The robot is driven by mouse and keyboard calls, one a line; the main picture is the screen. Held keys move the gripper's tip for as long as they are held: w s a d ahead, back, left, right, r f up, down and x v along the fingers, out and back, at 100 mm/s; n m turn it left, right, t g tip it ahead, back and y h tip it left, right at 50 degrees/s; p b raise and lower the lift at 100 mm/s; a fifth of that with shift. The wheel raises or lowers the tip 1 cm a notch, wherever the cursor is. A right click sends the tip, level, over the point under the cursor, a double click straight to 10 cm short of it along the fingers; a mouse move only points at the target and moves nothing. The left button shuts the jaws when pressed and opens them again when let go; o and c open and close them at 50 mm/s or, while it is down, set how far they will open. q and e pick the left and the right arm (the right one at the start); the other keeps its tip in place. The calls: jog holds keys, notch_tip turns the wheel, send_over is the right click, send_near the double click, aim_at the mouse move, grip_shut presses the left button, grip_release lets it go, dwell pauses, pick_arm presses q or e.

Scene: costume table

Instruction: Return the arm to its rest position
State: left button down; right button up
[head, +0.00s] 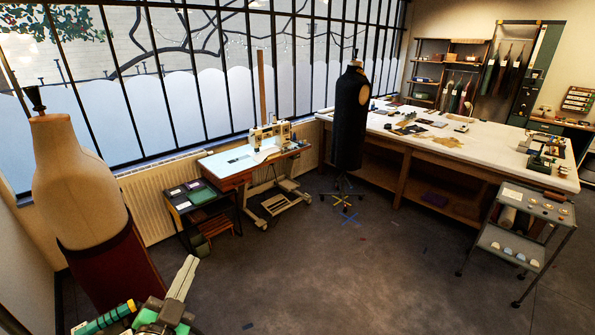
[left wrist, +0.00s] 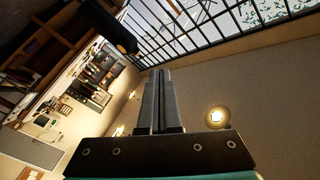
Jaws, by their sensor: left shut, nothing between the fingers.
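My left gripper (head: 184,276) shows at the bottom left of the head view, over the floor and in front of the dress form with the dark red skirt. Its fingers are together and hold nothing. In the left wrist view the shut fingers (left wrist: 158,100) point up the picture, with the room tilted behind them and nothing between them. My right gripper is in neither view.
A dress form (head: 80,185) stands close to my left arm. A sewing machine table (head: 240,165), a black dress form (head: 348,120), a long work table (head: 480,150) and a grey trolley (head: 510,243) stand farther off. The middle floor (head: 320,270) is clear.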

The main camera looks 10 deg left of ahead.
pick_arm(q)
jog(key=s+d+r+t+h, duration=0.1)
jog(key=d+r+t, duration=0.15)
jog(key=r, duration=0.55)
jog(key=s+d+r+t+h, duration=0.1)
jog(key=d+r, duration=0.2)
jog(key=r, duration=0.4)
jog(key=s+d+r+n+t+h, duration=0.1)
jog(key=s+d+r+n+t, duration=0.15)
jog(key=s+r, duration=0.6)
jog(key=s+d+r+n+t+h, duration=0.2)
jog(key=s+r+t, duration=0.25)
jog(key=r, duration=0.65)
notch_tip(320, 180, up, 12)
jog(key=g+p, duration=0.1)
jog(key=p, duration=1.1)
jog(key=shift+n, duration=0.45)
jog(key=shift+y, duration=0.4)
